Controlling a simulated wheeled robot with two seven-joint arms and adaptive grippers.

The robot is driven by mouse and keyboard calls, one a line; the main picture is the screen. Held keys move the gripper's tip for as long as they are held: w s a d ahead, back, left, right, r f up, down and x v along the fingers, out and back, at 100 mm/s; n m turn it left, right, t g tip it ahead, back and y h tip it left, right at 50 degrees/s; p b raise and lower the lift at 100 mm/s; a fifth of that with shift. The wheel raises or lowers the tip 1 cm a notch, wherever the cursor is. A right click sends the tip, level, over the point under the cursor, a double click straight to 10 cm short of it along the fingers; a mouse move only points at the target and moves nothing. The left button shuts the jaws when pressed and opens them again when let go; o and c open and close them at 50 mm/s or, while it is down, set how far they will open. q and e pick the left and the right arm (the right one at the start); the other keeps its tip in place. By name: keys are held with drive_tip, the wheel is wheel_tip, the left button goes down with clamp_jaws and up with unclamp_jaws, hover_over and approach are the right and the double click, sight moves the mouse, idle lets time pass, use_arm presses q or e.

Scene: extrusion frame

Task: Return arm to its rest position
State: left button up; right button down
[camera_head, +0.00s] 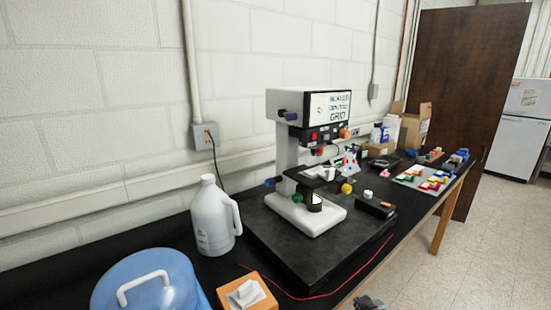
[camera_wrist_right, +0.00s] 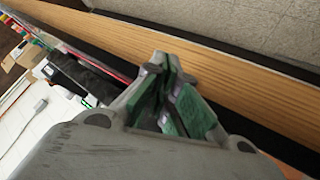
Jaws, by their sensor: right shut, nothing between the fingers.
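My right gripper (camera_wrist_right: 168,88) shows in the right wrist view, with grey fingers and green pads drawn together and nothing between them. It is near the wooden front edge of the bench (camera_wrist_right: 215,55). In the head view only a small grey part of my right gripper (camera_head: 368,303) shows at the bottom edge, in front of the bench. The rest of that arm is out of the picture. My left gripper is in neither view.
The black bench (camera_head: 185,235) holds a machine (camera_head: 300,160) on a dark base, a white jug (camera_head: 214,215), a blue-lidded container (camera_head: 145,282) and an orange box (camera_head: 246,294). A red cord (camera_head: 345,285) lies along the front. Floor (camera_head: 480,260) is clear at right.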

drive_tip(key=s+a+f+m+g+y, duration=0.1)
drive_tip(key=s+f+g, duration=0.25)
drive_tip(key=s, duration=0.55)
drive_tip(key=s+a+f+m+g+y, duration=0.1)
drive_tip(key=s+f+g, duration=0.1)
drive_tip(key=s+f, duration=0.5)
drive_tip(key=s+d+f+g, duration=0.1)
drive_tip(key=s+f, duration=0.1)
drive_tip(key=f, duration=1.4)
drive_tip(key=s+f+g, duration=0.1)
drive_tip(key=s+f, duration=0.2)
drive_tip(key=f, duration=1.2)
drive_tip(key=s+d+f, duration=0.2)
drive_tip(key=s+f, duration=0.7)
drive_tip(key=s, duration=0.1)
drive_tip(key=s+d+f, duration=0.3)
drive_tip(key=s+f, duration=0.7)
drive_tip(key=s, duration=0.1)
drive_tip(key=shift+d+f+n+g+h, duration=0.3)
drive_tip(key=shift+d+g, duration=0.05)
drive_tip(key=shift+s, duration=0.1)
